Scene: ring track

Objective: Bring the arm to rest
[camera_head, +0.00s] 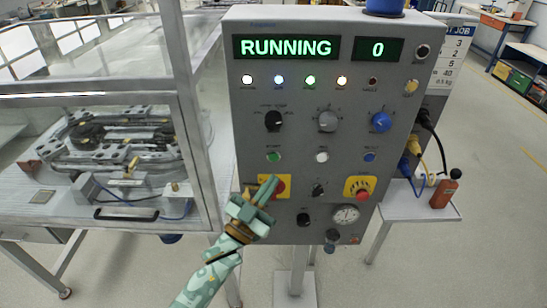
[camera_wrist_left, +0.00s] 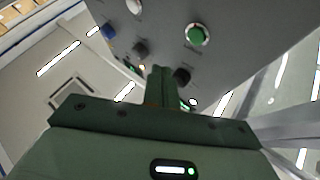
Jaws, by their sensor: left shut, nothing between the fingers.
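My left gripper (camera_head: 266,190) is shut and empty. It is in front of the lower left part of the grey control panel (camera_head: 300,75), and its fingers partly cover a red knob on a yellow plate (camera_head: 281,186). I cannot tell whether it touches the panel. In the left wrist view the shut fingers (camera_wrist_left: 162,85) point toward the panel face, with a green button (camera_wrist_left: 198,34) above and to their right. The panel display (camera_head: 289,47) reads RUNNING, and a smaller display (camera_head: 378,49) reads 0. My right gripper is not in view.
A glazed machine enclosure (camera_head: 150,85) with a ring track (camera_head: 110,140) stands at left. A red emergency button (camera_head: 362,192) is on the panel's lower right. A small side shelf (camera_head: 400,207) holds a red bottle (camera_head: 445,190) and cables. Open floor (camera_head: 480,110) lies to the right.

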